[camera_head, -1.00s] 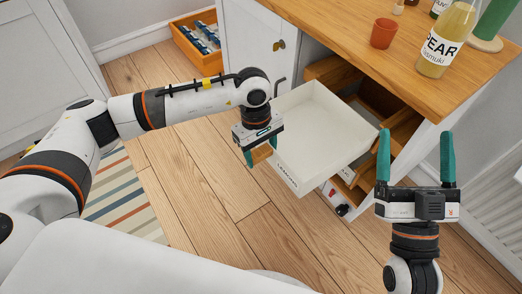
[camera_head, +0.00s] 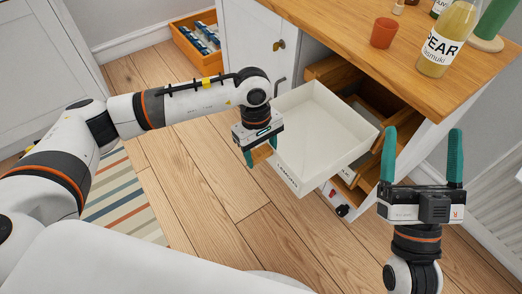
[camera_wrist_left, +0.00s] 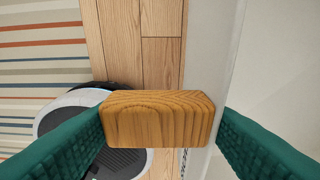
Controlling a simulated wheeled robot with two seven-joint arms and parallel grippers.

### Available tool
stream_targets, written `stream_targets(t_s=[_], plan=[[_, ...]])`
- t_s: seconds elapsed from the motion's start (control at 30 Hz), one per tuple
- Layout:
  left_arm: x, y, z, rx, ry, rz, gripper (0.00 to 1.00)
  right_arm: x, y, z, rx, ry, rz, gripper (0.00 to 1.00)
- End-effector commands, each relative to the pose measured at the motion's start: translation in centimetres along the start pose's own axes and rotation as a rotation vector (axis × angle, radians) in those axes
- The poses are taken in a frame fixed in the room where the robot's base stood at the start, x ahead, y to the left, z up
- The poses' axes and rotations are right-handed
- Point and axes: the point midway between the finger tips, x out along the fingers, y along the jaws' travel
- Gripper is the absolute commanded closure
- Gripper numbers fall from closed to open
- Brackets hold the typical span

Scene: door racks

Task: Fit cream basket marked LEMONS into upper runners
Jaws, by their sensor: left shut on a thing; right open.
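The cream basket (camera_head: 318,118) is a shallow open box, empty inside, with dark lettering on its front face (camera_head: 288,174). It is in front of the cabinet opening, with its far right side close to the wooden runners (camera_head: 398,128). My left gripper (camera_head: 259,155) is shut on the basket's wooden handle (camera_wrist_left: 158,120), at the front left side. In the left wrist view the green fingers press both ends of the handle, and the basket wall (camera_wrist_left: 214,70) lies beside it. My right gripper (camera_head: 422,158) is open and empty, right of the basket. How the basket meets the runners is hidden.
The wooden countertop (camera_head: 345,35) overhangs the opening and carries an orange cup (camera_head: 384,33) and a PEAR bottle (camera_head: 446,40). A lower drawer with small items (camera_head: 337,203) lies under the basket. An orange crate (camera_head: 196,44) stands at the back left. The front floor is clear.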

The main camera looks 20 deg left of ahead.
Motion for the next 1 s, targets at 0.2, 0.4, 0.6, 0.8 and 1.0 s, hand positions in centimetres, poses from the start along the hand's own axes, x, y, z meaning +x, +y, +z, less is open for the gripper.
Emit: stream_targets(t_s=[0.2,0.4,0.6,0.8,1.0], plan=[[-0.04,-0.03,0.01,0.000,0.000,-0.002,0.77,0.12,0.06,0.46,0.001,-0.028,0.002,0.17],[-0.05,-0.03,0.01,0.000,0.000,-0.002,0.77,0.11,0.07,0.44,0.001,-0.027,0.002,0.17],[-0.04,-0.03,0.01,0.000,0.000,-0.002,0.77,0.02,0.09,0.27,0.002,-0.019,0.001,0.17],[-0.01,-0.03,0.01,0.000,0.000,-0.002,0.77,-0.20,0.12,0.17,0.004,-0.018,0.000,0.17],[0.00,-0.03,0.02,0.000,-0.001,-0.002,0.77,-0.36,0.16,0.64,0.006,-0.052,0.001,0.17]])
